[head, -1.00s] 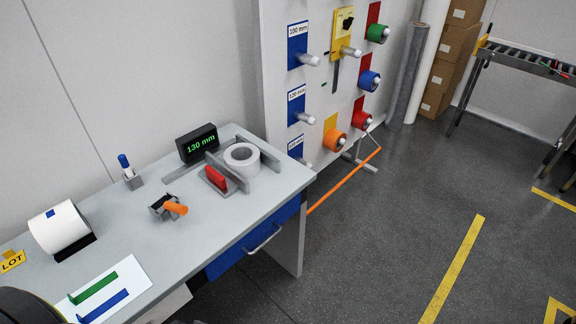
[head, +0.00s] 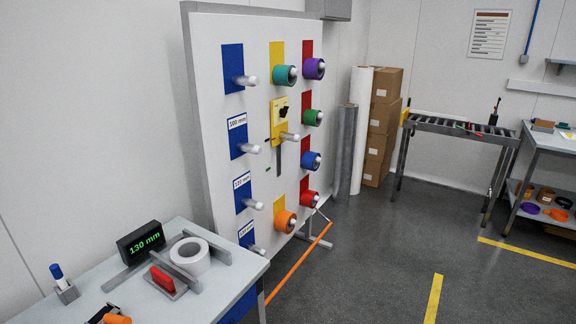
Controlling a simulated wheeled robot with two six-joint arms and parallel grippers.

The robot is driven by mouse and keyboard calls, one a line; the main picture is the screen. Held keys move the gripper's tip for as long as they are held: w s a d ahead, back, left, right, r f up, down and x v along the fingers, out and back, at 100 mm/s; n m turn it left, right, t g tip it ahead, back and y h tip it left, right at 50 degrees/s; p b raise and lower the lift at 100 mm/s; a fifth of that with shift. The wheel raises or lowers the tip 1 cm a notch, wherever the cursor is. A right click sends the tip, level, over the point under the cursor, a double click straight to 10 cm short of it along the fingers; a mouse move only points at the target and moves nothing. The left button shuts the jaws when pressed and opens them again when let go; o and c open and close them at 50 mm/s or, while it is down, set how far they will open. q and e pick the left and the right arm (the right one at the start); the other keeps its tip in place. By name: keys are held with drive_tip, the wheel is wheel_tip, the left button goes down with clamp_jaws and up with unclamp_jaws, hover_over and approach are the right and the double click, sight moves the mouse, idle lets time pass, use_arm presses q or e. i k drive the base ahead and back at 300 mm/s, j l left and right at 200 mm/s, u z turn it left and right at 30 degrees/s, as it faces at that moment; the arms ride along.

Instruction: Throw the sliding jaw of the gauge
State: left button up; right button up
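The gauge lies on the bench at the lower left in the head view. Its black display (head: 141,242) reads 130 mm in green. A jaw with a red handle (head: 162,279) stands at the near side of a white tape roll (head: 189,256). A grey fixed bar (head: 207,247) stands on the roll's far side. The roll lies flat between the two jaws; I cannot tell whether both touch it. Neither of my grippers is in view.
A white pegboard (head: 220,160) with coloured plates, pegs and tape rolls stands behind the bench (head: 235,280). An orange bar (head: 297,264) runs low beside it. A roller conveyor (head: 455,126) and stacked boxes (head: 380,120) stand farther back.

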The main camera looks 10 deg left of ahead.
sight(169, 279)
drive_tip(key=j+u, duration=0.15)
drive_tip(key=u, duration=1.05)
